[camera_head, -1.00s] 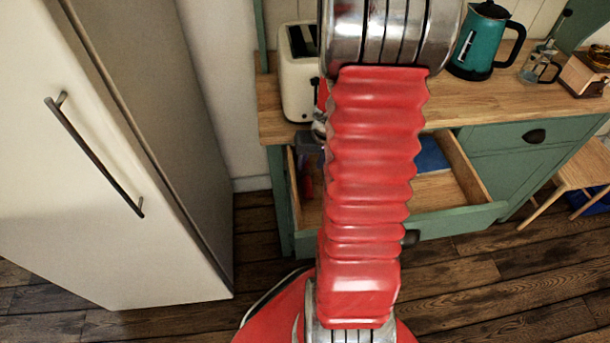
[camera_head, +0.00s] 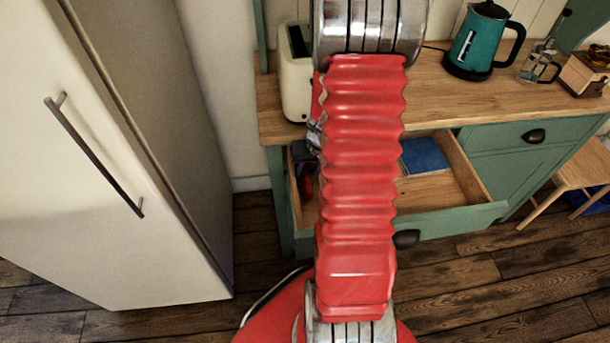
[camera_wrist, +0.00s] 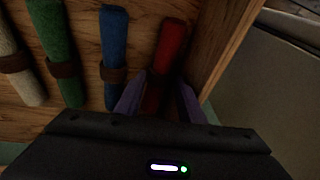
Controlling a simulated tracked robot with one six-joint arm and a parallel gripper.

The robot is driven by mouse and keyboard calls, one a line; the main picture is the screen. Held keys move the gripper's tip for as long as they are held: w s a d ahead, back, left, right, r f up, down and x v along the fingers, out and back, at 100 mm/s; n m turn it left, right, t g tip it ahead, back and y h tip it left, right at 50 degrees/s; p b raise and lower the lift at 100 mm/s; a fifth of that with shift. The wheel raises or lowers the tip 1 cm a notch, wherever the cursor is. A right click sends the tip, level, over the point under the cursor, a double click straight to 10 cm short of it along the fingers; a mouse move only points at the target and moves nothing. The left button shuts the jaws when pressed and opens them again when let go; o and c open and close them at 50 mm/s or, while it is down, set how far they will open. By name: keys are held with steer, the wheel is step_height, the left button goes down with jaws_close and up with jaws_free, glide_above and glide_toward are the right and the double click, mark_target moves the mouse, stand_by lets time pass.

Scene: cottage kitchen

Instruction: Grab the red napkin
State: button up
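The red napkin (camera_wrist: 170,45) is a rolled cloth with a brown ring. In the wrist view it lies in the drawer, at the right of a row of rolled napkins, close to the wooden drawer wall. My gripper (camera_wrist: 158,103) has its two purple fingers apart, one on each side of the napkin's near end. Whether they touch it, I cannot tell. In the head view my arm hides most of the gripper; a bit of red (camera_head: 307,180) shows below its dark edge in the open drawer (camera_head: 470,170).
A blue napkin (camera_wrist: 114,35) lies just left of the red one, then a green napkin (camera_wrist: 50,30) and a cream one (camera_wrist: 15,60). A blue flat item (camera_head: 424,155) lies in the drawer's right part. A toaster (camera_head: 296,80) and teal kettle (camera_head: 480,45) stand on the counter above.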

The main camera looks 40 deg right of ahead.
mark_target(309, 172)
stand_by(0.4)
steer(key=c, duration=0.7)
steer(key=shift+r, duration=0.1)
steer(key=shift+c, duration=0.4)
steer(key=shift+s+d+r, duration=0.15)
steer(key=shift+r, duration=0.25)
jaws_close()
steer(key=shift+r, duration=0.4)
steer(key=v, duration=0.2)
steer(key=w+v, duration=0.1)
steer(key=v, duration=0.2)
steer(key=shift+w+r, duration=0.1)
steer(key=shift+r, duration=0.25)
steer(key=s+d, duration=1.2)
steer(key=s, duration=0.3)
steer(key=shift+f, duration=0.15)
steer(key=shift+d, duration=0.1)
